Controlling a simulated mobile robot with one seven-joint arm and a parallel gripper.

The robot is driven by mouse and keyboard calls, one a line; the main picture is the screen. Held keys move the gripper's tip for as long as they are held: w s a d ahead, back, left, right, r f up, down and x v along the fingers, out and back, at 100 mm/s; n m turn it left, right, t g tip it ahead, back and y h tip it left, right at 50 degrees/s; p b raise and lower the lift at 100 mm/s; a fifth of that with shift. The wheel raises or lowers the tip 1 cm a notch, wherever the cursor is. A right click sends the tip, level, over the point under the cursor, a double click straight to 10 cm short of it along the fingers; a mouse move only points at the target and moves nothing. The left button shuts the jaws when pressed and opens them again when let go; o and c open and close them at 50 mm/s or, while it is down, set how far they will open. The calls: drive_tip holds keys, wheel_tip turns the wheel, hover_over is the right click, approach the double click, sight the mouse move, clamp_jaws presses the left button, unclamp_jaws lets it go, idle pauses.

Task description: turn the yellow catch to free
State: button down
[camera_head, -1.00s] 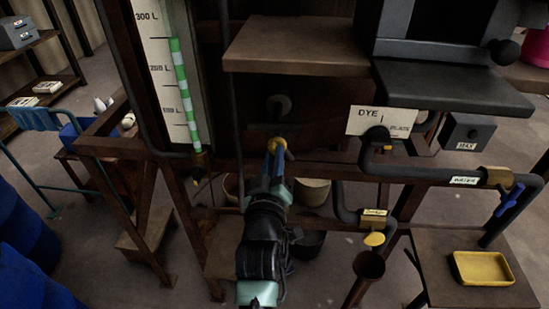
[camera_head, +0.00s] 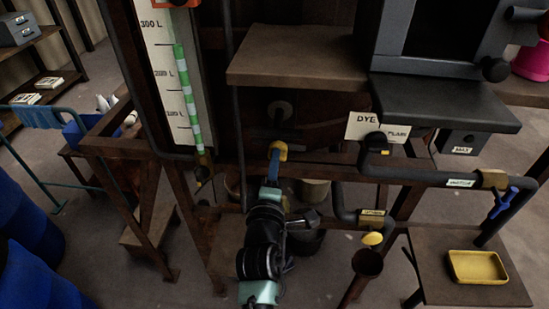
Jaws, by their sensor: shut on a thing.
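The yellow catch (camera_head: 279,151) sits on the front of the rusty frame, below a dark round knob. My gripper (camera_head: 276,158) is at the catch, at the end of my arm, which reaches up from the bottom of the view. It is shut on the catch. The fingertips and the catch's far side are small and partly hidden. I cannot read any marking for the catch's positions.
A brown shelf (camera_head: 297,63) juts out above the catch. A DYE sign (camera_head: 376,127) and dark pipes (camera_head: 425,177) stand to the right. A yellow tray (camera_head: 478,267) lies on a low table. A level gauge (camera_head: 181,80) stands at left.

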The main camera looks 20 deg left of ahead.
drive_tip(key=shift+n, duration=0.6)
drive_tip(key=c, duration=0.8)
unclamp_jaws()
drive_tip(key=shift+s, duration=0.1)
drive_tip(key=shift+v, duration=6.4)
